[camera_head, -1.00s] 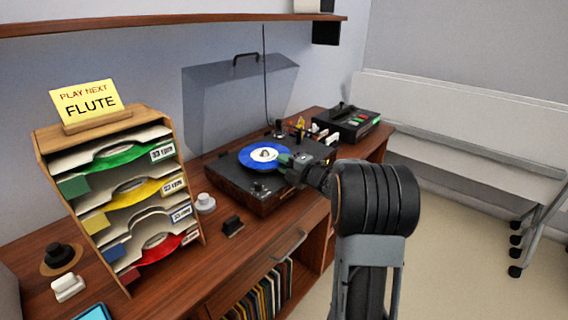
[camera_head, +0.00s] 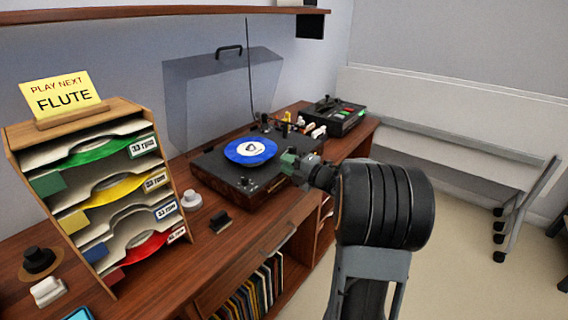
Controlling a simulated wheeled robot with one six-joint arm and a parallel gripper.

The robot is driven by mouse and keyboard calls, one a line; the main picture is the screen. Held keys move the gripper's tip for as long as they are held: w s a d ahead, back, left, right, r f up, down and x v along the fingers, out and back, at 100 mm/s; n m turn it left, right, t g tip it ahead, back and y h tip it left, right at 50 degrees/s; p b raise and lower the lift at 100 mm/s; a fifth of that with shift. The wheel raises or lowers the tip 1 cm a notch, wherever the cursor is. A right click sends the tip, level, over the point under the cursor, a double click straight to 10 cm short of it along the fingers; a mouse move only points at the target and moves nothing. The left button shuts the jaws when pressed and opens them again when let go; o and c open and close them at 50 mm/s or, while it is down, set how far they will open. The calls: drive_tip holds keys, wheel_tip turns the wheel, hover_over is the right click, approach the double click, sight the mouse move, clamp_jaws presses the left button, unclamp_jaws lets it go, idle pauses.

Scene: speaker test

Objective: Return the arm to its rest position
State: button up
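My gripper (camera_head: 294,164) is at the right front edge of the record player (camera_head: 225,190), at the end of my arm. Its fingers are small and dark here, partly hidden by my own wrist, so I cannot see whether they are open or shut. A blue record with a white centre (camera_head: 240,155) lies flat on the player, to the left of my gripper. The clear lid (camera_head: 215,85) stands raised behind the player.
A wooden rack (camera_head: 18,145) with several coloured records and a yellow FLUTE card (camera_head: 62,97) stands at the left. A black device with buttons (camera_head: 338,115) is at the back right. Open floor (camera_head: 470,285) lies right of the desk.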

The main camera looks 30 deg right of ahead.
idle(0.6)
drive_tip(key=d+f+m+h, duration=0.1)
drive_tip(key=m+h, duration=0.1)
drive_tip(key=d+f+m+h, duration=0.1)
drive_tip(key=d+m+h, duration=0.1)
drive_tip(key=d+f+m+h, duration=0.2)
drive_tip(key=shift+w+d+m+g, duration=0.15)
drive_tip(key=shift+w+m+g, duration=0.15)
drive_tip(key=s+d+f+m+g+h+p, duration=0.15)
drive_tip(key=s+m+g+h+p, duration=0.25)
drive_tip(key=s+m+g+h, duration=0.65)
drive_tip(key=s+a+r+m+y+p, duration=0.2)
drive_tip(key=s+a+r+y+p, duration=0.1)
drive_tip(key=a, duration=0.4)
drive_tip(key=s+a+r+m+g+y+p, duration=0.1)
drive_tip(key=s+a+r+y+p, duration=0.2)
drive_tip(key=s+a+r+p, duration=0.2)
drive_tip(key=s+a+r+m+y+p, duration=0.2)
drive_tip(key=s+a+r+y+p, duration=0.1)
drive_tip(key=a+r, duration=0.4)
drive_tip(key=s+a+p, duration=0.1)
drive_tip(key=a+p, duration=0.1)
drive_tip(key=a, duration=0.1)
drive_tip(key=shift+s+a+r+m+g, duration=0.25)
drive_tip(key=shift+s+a+m+g, duration=0.05)
drive_tip(key=shift+m+g, duration=0.05)
